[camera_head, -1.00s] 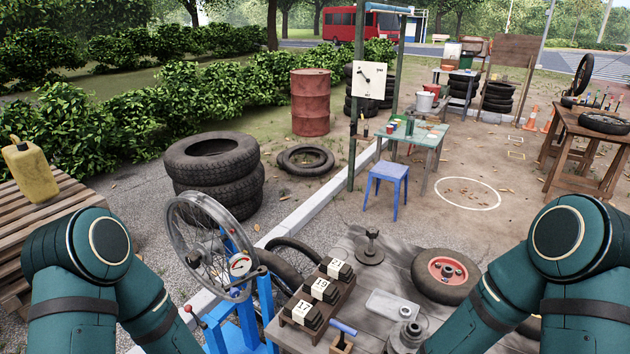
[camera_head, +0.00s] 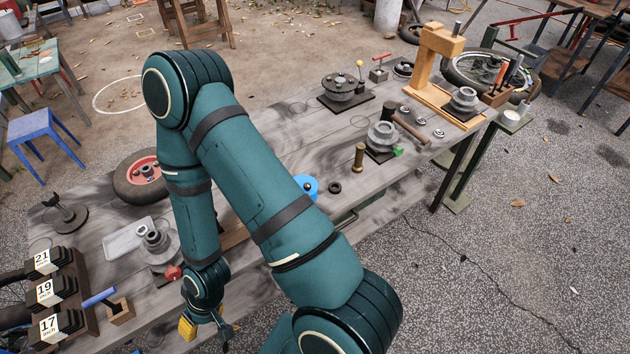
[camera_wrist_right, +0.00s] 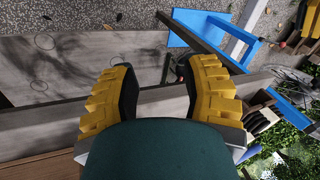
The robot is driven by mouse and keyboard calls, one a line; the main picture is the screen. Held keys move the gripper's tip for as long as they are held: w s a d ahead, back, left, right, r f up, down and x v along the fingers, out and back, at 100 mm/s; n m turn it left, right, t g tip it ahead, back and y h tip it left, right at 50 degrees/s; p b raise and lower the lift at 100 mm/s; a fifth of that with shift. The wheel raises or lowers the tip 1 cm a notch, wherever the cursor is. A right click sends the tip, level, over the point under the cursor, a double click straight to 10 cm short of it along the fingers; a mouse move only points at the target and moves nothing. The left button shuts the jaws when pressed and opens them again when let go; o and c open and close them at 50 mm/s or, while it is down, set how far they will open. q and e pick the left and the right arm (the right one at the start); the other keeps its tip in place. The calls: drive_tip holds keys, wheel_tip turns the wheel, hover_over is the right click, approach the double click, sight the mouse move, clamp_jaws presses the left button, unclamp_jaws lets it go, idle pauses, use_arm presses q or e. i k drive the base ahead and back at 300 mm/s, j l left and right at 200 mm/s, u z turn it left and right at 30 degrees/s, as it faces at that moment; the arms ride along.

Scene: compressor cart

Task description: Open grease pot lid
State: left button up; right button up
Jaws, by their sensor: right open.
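A blue round object with a dark knob on top (camera_head: 307,187), which looks like the grease pot with its lid on, stands on the workbench. My right arm hides part of it. My right gripper (camera_head: 208,332) has yellow fingers and hangs low at the bench's front edge, left of the pot and apart from it. In the right wrist view the gripper (camera_wrist_right: 160,92) is open with nothing between its fingers, and no pot shows there. My left gripper is not in view.
The grey wooden workbench (camera_head: 270,130) carries a red-hubbed wheel (camera_head: 137,180), a grey tray (camera_head: 128,238), a brass cylinder (camera_head: 358,157), a dark ring (camera_head: 335,187) and an orange press (camera_head: 437,62). A numbered block rack (camera_head: 88,318) stands at left.

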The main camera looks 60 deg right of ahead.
sight(308, 184)
drive_tip(key=z, duration=0.45)
drive_tip(key=l+z, duration=0.1)
drive_tip(key=z, duration=0.85)
drive_tip(key=i+z, duration=0.1)
drive_tip(key=z, duration=0.35)
